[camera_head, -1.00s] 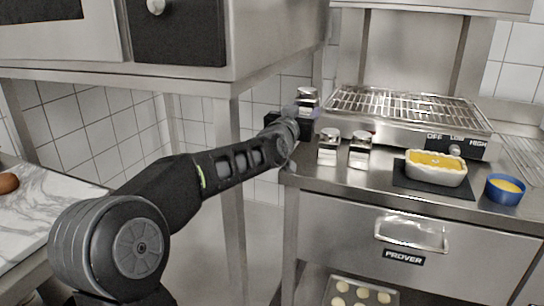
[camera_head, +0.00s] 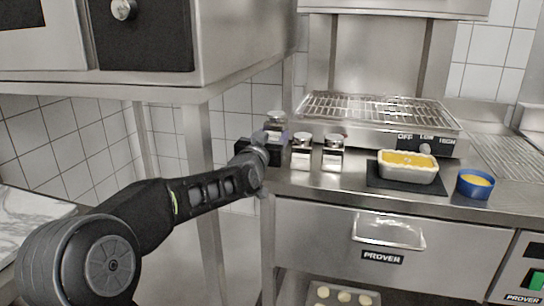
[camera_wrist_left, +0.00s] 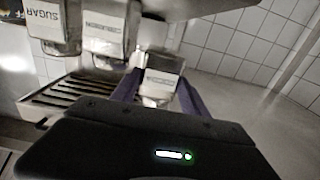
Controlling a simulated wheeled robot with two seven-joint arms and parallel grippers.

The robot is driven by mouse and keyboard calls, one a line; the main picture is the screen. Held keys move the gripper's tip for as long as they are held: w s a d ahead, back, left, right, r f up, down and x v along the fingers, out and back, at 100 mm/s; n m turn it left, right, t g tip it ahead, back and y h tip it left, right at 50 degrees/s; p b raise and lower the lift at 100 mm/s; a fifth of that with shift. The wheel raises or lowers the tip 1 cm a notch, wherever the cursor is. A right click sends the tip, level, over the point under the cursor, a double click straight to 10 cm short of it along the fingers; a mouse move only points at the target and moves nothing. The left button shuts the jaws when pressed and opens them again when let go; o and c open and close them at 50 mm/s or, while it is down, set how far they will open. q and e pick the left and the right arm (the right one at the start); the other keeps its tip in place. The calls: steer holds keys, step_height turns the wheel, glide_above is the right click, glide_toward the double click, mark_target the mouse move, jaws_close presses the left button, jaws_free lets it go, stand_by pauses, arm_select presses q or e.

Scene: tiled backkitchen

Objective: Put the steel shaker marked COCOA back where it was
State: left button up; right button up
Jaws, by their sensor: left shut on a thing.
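My left gripper (camera_head: 268,146) is shut on a steel shaker (camera_head: 276,121) at the counter's left end. In the left wrist view the held shaker (camera_wrist_left: 164,72) sits between the purple fingers (camera_wrist_left: 160,98); its label is too small to read. Two similar shakers, one (camera_head: 302,151) and another (camera_head: 333,153), stand side by side just right of it on the counter. In the wrist view one reads SUGAR (camera_wrist_left: 55,22); the other's label (camera_wrist_left: 105,28) is blurred. The held shaker's base is hidden, so I cannot tell whether it touches the counter. My right gripper is out of view.
A wire-topped grill (camera_head: 385,118) stands behind the shakers. A loaf dish (camera_head: 408,166) on a dark slab and a blue bowl (camera_head: 474,185) are to the right. A steel table leg (camera_head: 208,190) stands left of the counter, near my left arm.

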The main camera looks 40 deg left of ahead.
arm_select(q)
steer(key=shift+f+b, duration=0.55)
steer(key=shift+f, duration=1.9)
steer(key=shift+f, duration=0.2)
steer(key=o, duration=1.2)
steer(key=shift+r, duration=0.2)
steer(key=v, duration=1.2)
